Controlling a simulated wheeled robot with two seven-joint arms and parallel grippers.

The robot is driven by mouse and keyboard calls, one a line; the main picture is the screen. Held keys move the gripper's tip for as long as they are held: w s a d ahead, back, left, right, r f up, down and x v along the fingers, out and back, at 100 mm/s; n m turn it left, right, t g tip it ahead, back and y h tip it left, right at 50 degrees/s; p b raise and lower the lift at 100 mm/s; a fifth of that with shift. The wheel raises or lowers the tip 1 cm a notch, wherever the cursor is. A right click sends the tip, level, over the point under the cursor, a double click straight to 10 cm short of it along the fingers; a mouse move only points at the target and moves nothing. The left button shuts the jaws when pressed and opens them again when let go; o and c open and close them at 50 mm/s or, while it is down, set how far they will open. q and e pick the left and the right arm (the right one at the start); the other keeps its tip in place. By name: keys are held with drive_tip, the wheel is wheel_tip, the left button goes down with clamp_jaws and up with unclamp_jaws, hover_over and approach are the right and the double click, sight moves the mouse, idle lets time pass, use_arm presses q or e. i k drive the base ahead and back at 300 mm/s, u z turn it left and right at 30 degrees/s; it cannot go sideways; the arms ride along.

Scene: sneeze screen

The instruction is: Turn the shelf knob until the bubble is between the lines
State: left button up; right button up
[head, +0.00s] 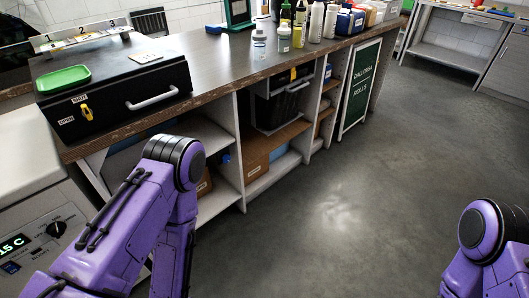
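Neither gripper is in view; only purple links of my left and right arms show at the lower left and lower right. Under the counter are open shelves (213,203). A small blue part (226,158) shows by the shelf upright, too small to tell whether it is a knob. No bubble or pair of lines can be made out. My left arm hides part of the lower left shelves.
A wooden counter (215,62) carries a black box (125,105) with a handle, a green tray (63,79) and several bottles. A white appliance with a black dial (56,230) stands at the left. A green sign (360,88) leans at the counter. The grey floor (350,220) is clear.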

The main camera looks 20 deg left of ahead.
sight(226, 159)
drive_tip(key=z, duration=0.05)
drive_tip(key=i, duration=1.2)
drive_tip(key=u, duration=0.4)
